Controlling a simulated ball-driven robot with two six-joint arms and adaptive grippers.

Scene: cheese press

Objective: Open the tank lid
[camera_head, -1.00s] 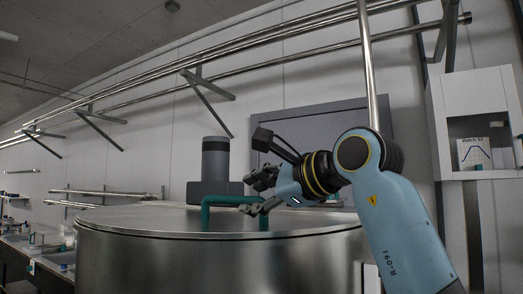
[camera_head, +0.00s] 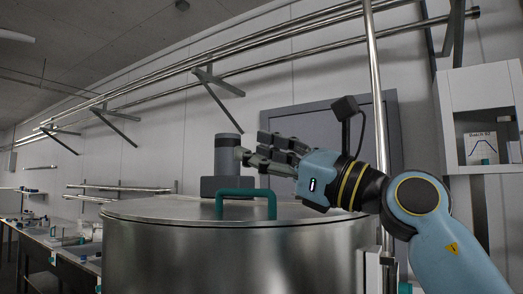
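The tank (camera_head: 230,262) is a large round steel vessel. Its flat steel lid (camera_head: 160,210) lies level on the rim and looks closed. A teal bar handle (camera_head: 246,193) stands up on the lid near its front. My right gripper (camera_head: 252,148) is above the handle, a little up and to the right of it, and not touching it. Its dark fingers point left and overlap from this angle, so their opening is unclear. Nothing shows between them. My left gripper is out of view.
A dark grey cylinder on a block (camera_head: 228,160) stands behind the handle. A vertical steel pipe (camera_head: 378,110) rises behind my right arm. A white wall cabinet (camera_head: 480,120) is at the right. A bench with small items (camera_head: 60,250) runs along the left.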

